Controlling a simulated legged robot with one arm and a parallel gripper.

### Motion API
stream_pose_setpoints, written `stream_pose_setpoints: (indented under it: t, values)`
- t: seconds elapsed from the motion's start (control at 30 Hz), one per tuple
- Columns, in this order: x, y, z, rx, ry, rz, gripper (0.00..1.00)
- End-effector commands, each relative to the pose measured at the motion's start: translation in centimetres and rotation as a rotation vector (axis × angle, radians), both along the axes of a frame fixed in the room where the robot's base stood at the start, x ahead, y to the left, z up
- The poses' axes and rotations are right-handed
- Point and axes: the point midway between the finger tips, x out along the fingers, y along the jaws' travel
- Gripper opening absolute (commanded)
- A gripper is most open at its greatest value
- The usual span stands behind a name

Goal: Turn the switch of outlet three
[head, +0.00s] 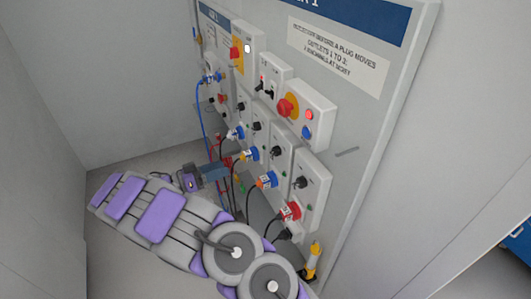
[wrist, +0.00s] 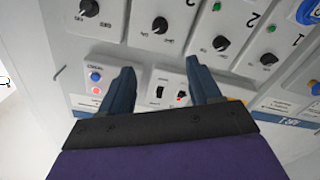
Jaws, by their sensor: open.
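Outlet boxes stand in a row on the grey panel. Counting from the box marked 1, the third has a black rotary switch (wrist: 160,25); its own number is not readable. In the head view this switch (head: 275,152) sits above a blue plug (head: 267,180). My gripper (wrist: 160,76) is open and empty, its two blue fingers apart. In the wrist view the switch lies beyond the gap between the fingertips, not touched. In the head view my gripper (head: 217,170) is in front of the panel, left of and below the switch.
Neighbouring switches (wrist: 221,43) and (head: 300,182) sit close on both sides. A control box with a red emergency button (head: 288,107) is above. Plugs with hanging cables, including a red plug (head: 290,211), stick out below. A yellow tool (head: 313,260) stands low at right.

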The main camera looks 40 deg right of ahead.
Motion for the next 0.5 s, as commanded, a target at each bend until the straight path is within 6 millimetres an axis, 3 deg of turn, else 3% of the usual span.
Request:
stream_pose_setpoints:
  t: [0.5]
  values:
    - [-2.4,-9.1,0.1,0.000,0.004,-0.007,0.63]
